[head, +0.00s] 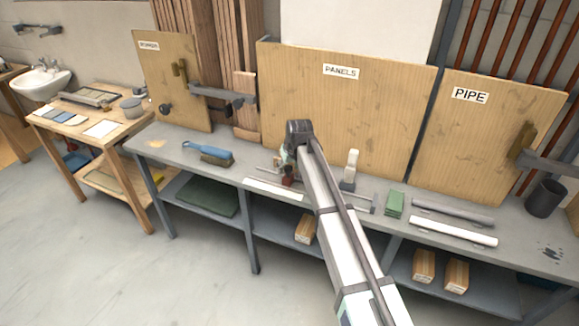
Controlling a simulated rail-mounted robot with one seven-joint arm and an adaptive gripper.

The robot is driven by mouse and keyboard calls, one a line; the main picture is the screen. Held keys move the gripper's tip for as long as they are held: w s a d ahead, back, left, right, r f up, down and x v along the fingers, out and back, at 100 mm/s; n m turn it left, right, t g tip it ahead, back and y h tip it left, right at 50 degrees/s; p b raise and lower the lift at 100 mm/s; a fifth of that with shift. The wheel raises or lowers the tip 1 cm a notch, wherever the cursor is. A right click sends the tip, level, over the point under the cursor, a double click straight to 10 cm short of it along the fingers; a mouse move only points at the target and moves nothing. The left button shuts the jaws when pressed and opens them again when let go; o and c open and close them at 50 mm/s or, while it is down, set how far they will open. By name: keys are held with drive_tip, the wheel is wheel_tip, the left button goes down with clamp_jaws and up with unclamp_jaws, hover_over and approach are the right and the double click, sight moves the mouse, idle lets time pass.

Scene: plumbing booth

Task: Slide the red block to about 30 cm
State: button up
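The small dark red block (287,182) sits on the bench at centre, low in front of the boards. A thin grey rail (361,206) shows on both sides of my arm, and a white strip like a ruler (272,188) lies along the bench's front edge. Any markings on it are too small to read. My gripper (287,173) points down right at the block, partly hidden behind my own arm. I cannot tell whether its fingers are closed on the block or apart. My arm covers the middle of the rail and strip.
A white-topped upright tool (350,170) stands behind the rail, right of my arm. Green pads (394,204), grey and white pipes (453,231) and a dark cup (545,198) are farther right. A blue-handled brush (210,154) lies left. Boards (340,115) stand behind.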

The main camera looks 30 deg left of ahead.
drive_tip(key=shift+r, duration=0.1)
drive_tip(key=v, duration=1.2)
drive_tip(key=shift+s, duration=0.1)
